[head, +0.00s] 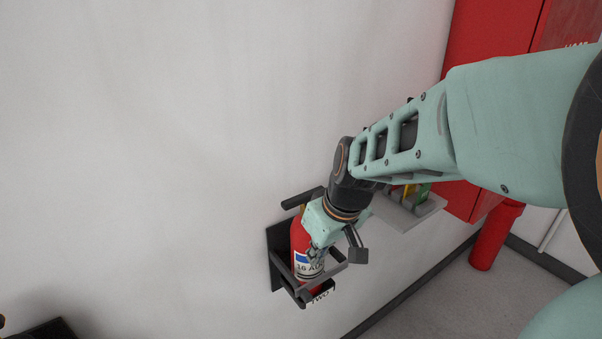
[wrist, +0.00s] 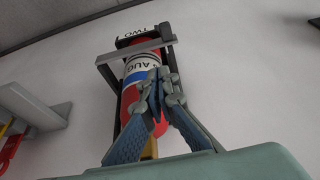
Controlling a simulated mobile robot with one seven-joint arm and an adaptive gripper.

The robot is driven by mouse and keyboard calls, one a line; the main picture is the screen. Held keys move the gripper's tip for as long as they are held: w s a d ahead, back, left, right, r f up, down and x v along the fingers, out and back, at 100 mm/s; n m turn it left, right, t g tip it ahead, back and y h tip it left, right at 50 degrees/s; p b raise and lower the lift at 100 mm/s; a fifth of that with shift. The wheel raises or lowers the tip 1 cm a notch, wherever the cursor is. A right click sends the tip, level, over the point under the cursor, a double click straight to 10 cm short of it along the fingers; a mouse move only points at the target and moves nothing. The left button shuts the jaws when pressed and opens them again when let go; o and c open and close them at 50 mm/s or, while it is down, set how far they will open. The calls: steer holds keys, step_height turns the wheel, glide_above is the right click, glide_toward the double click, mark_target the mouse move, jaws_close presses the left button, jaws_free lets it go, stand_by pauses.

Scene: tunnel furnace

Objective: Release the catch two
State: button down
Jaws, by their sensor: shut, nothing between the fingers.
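A red extinguisher (head: 299,238) with a white and blue label stands in a black wall bracket (head: 278,262) marked TWO. It also shows in the wrist view (wrist: 131,103), where the TWO plate (wrist: 140,31) is at the top. A grey catch bar (head: 322,275) crosses the front of the extinguisher; the wrist view shows this bar (wrist: 130,52) too. My gripper (head: 318,254) is shut and empty in front of the extinguisher's label, close to the bar. In the wrist view its fingertips (wrist: 159,82) overlap the extinguisher; whether they touch it I cannot tell.
A grey wall shelf (head: 425,209) with coloured items is right of the bracket, behind my arm; it shows at the left in the wrist view (wrist: 38,103). A red cabinet (head: 485,45) and red pipe (head: 494,235) are further right. The wall at left is mostly bare.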

steer(key=x, duration=1)
steer(key=shift+s+d+f+b, duration=0.1)
steer(key=shift+d+b, duration=0.05)
steer(key=shift+b, duration=0.3)
